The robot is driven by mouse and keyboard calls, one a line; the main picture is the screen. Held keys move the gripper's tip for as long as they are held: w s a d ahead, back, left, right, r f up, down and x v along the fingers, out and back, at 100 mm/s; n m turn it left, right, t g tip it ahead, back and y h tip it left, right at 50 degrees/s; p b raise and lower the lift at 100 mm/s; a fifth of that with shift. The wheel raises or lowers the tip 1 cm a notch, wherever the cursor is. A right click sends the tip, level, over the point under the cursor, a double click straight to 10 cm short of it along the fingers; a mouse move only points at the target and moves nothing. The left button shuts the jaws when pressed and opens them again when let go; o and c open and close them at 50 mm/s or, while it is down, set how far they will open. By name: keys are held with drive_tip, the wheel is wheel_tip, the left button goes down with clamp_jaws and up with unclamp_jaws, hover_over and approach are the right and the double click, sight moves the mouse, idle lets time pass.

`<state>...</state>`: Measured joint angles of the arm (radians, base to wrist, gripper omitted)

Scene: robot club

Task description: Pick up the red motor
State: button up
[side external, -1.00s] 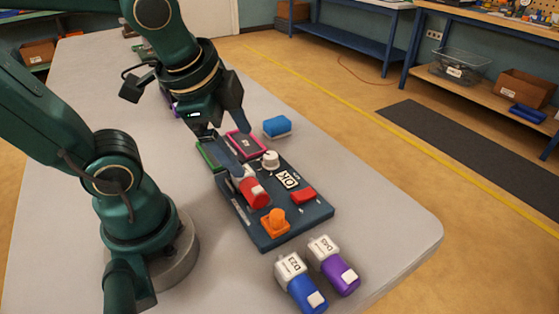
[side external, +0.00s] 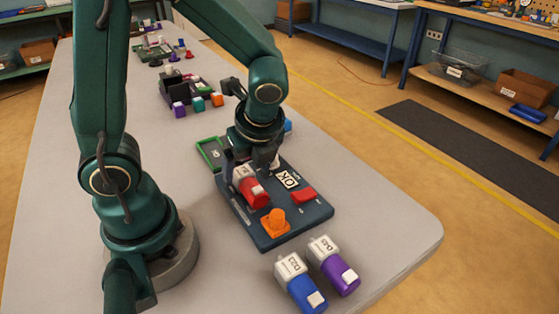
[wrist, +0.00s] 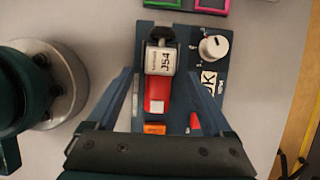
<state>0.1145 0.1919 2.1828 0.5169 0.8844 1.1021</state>
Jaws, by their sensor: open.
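The red motor (side external: 256,193) has a red body and a pale labelled end, and lies on the dark blue panel (side external: 262,237). In the wrist view my gripper (wrist: 166,78) has a finger on each side of the motor, with gaps on both sides. I cannot tell how far above the motor the fingertips are.
The panel carries an orange knob (side external: 274,222), a red block (side external: 303,195), an OK label (side external: 288,179) and a pale dial (wrist: 214,47). A blue motor (side external: 303,287) and a purple motor (side external: 336,268) lie on the table in front. A green-framed piece (side external: 209,152) is behind the panel.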

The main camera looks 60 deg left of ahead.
drive_tip(key=shift+x, duration=0.8)
clamp_jaws()
drive_tip(key=shift+r, duration=0.2)
